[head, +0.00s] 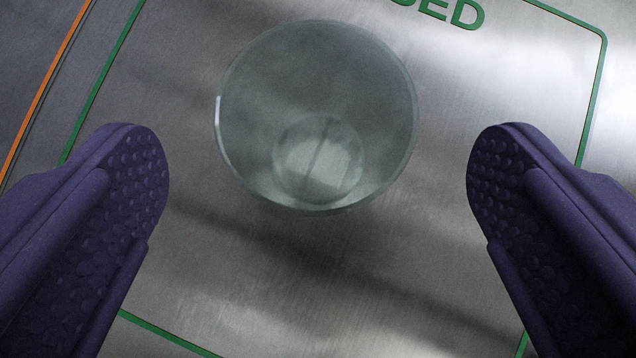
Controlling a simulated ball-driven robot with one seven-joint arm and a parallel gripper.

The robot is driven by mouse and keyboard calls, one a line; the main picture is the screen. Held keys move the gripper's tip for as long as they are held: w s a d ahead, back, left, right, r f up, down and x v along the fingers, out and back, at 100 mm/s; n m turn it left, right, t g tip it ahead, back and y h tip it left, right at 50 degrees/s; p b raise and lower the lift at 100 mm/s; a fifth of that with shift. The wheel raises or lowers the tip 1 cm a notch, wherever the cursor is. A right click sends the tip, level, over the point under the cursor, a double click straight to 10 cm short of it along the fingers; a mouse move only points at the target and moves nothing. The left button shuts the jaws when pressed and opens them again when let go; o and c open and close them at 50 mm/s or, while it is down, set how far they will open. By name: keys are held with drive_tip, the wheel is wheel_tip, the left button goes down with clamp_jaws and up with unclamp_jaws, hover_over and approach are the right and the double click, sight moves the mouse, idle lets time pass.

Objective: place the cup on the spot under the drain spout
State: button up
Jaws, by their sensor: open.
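A clear glass cup (316,116) stands on a brushed metal surface in the upper middle of the head view. I look down into its round rim, and its smaller base shows through the glass. My gripper (318,170) is open, with one purple, dimpled finger at the left and one at the right. The cup is between and slightly beyond the fingertips, with clear gaps on both sides and no contact. The drain spout and the spot under it do not show.
The metal surface (330,285) is bare around the cup. A green outline (110,62) frames this area, with green letters ending in "SED" (450,12) at the top, partly cut off. An orange line (45,85) runs along the far left.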

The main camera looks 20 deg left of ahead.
drive_tip(key=p+v, duration=0.1)
drive_tip(key=v, duration=0.4)
drive_tip(key=shift+s+r, duration=0.1)
drive_tip(key=shift+s, duration=0.05)
